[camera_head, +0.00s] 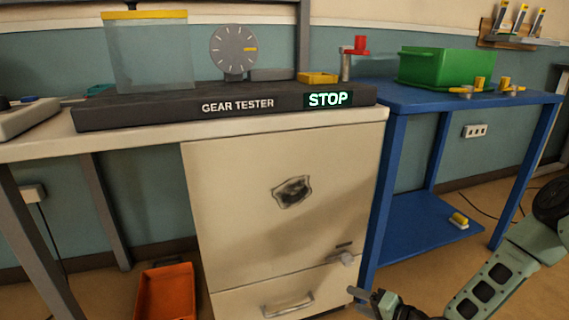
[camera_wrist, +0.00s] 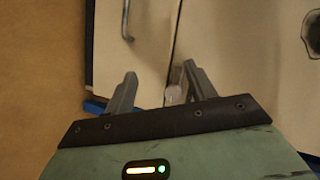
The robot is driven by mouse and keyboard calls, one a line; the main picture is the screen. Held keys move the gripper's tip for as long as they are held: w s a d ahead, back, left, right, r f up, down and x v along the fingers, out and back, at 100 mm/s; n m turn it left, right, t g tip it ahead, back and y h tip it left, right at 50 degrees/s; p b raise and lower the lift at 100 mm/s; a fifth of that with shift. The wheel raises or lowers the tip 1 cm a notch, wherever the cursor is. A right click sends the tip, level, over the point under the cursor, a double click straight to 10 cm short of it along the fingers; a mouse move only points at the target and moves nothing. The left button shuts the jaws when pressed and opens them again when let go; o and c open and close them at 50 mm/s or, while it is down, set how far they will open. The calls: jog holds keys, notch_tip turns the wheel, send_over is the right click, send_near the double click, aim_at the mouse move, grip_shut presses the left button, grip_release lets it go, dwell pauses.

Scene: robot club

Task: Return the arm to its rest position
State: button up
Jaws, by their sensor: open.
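My gripper (camera_head: 372,302) is at the lower right of the head view, low in front of the cream cabinet (camera_head: 240,190). In the wrist view my gripper (camera_wrist: 160,85) has its two fingers spread apart, with nothing between them that it holds. A small grey knob or latch (camera_wrist: 176,94) on the cabinet shows beyond the fingers; whether a finger touches it I cannot tell. My green arm reaches in from the right edge of the head view.
The gear tester (camera_head: 240,105), lit STOP, stands on the bench. A blue table (camera_head: 415,97) with a green bin (camera_head: 438,68) is to the right. An orange bin (camera_head: 166,292) is on the floor at left. The cabinet's lower drawer (camera_head: 270,290) appears closed.

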jog(key=s+a+r+n+g+h, duration=0.3)
jog(key=s+r+n+g, duration=0.15)
jog(key=r, duration=0.35)
jog(key=s+a+r+n+g+h, duration=0.35)
jog(key=r+n, duration=0.25)
jog(key=r, duration=0.2)
jog(key=s+r+n+g+h, duration=0.1)
jog(key=s+r+n, duration=0.1)
jog(key=s+r, duration=0.65)
jog(key=s+r+n+g+h, duration=0.15)
jog(key=s+r, duration=0.35)
jog(key=s, duration=0.6)
notch_tip(320, 180, up, 38)
jog(key=p, duration=3.8)
jog(key=shift+s+d+p, duration=0.2)
jog(key=shift+p, duration=0.2)
